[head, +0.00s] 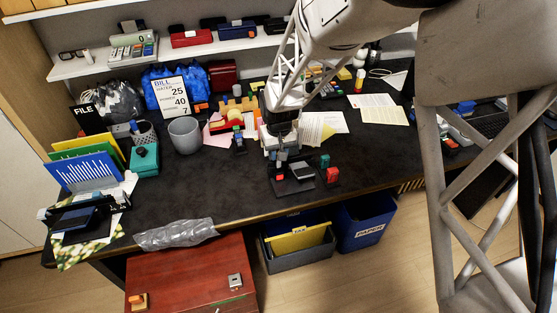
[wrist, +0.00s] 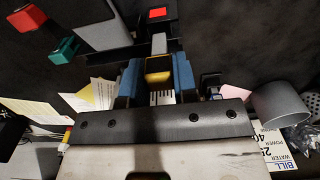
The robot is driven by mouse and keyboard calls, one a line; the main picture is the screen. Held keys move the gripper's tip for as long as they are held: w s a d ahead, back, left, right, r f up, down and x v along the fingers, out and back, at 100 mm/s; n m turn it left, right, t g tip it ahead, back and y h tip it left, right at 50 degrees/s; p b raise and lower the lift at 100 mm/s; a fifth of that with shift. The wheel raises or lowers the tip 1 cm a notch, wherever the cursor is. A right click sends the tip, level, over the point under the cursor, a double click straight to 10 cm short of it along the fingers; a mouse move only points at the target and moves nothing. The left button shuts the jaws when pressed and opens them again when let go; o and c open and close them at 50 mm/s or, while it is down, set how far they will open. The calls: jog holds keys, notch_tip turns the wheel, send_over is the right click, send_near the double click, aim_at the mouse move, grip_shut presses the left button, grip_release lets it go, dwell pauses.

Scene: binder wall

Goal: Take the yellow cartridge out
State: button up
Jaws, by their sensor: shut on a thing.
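The yellow cartridge (wrist: 158,68) shows in the wrist view between the two blue fingers of my gripper (wrist: 157,76). The jaws are shut on it, with a finger against each side. A thin grey piece stands just beyond the cartridge, and I cannot tell whether the two touch. In the head view my gripper (head: 283,152) points down over the desk, just behind a small black stand (head: 292,187). The cartridge cannot be made out there.
The stand has a red square (wrist: 157,13) and a grey block (wrist: 100,24) beside it. Red (head: 333,176) and green (head: 325,160) pieces stand close on the right. A grey cup (head: 184,135) is farther left.

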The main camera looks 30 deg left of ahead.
jog(key=shift+r, duration=2.15)
